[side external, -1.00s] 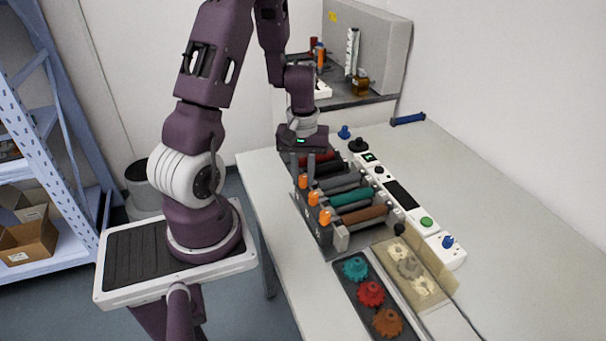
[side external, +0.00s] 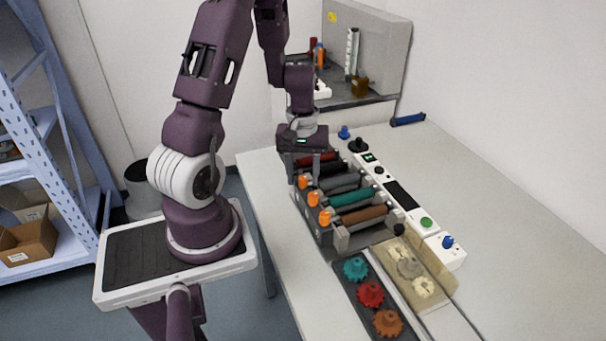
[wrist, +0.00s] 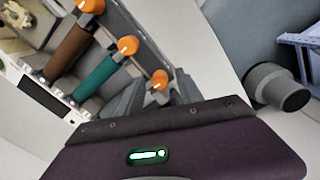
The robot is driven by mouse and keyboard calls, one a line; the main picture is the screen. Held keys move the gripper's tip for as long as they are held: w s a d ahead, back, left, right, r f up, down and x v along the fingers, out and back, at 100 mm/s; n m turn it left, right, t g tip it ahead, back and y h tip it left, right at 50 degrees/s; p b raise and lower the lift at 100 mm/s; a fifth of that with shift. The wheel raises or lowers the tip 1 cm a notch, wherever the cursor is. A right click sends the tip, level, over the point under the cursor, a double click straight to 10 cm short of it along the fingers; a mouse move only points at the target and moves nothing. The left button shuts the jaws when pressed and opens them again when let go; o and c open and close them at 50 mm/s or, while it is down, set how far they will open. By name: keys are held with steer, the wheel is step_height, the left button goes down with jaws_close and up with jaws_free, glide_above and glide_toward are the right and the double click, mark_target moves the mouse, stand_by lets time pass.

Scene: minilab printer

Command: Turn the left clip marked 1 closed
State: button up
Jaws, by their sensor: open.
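Three orange clips sit in a row on the near side of the printer's roller rack. The farthest orange clip (side external: 303,182) is closest to my gripper (side external: 303,180); the middle clip (side external: 313,198) and the nearest clip (side external: 325,217) stand clear of it. My gripper points down, open and empty, with its fingers spread about the farthest clip; contact cannot be told. In the wrist view that clip (wrist: 160,79) shows near the fingers, with the others (wrist: 128,45) and (wrist: 91,6) beyond it. The number marks are not legible, so I cannot tell which clip is 1.
Teal (side external: 351,196) and brown (side external: 362,216) rollers lie beside the clips. A white control strip (side external: 400,194) runs behind the rack. A gear tray (side external: 345,287) with teal, red and brown gears is in front. The table at right is clear.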

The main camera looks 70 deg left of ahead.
mark_target(303, 177)
step_height(303, 177, up, 7)
steer(key=shift+r, duration=0.1)
stand_by(0.4)
steer(key=d+r+m+t, duration=0.2)
steer(key=d+r+m, duration=0.3)
steer(key=d+r, duration=0.45)
steer(key=s+d+r+m+t, duration=0.3)
steer(key=s+d+r+m, duration=0.3)
steer(key=s+d, duration=0.3)
steer(key=shift+s+d+r+m+t, duration=0.2)
steer(key=shift+s+d+m+t, duration=0.1)
steer(key=shift+d+m, duration=0.55)
steer(key=shift+w+a, duration=0.1)
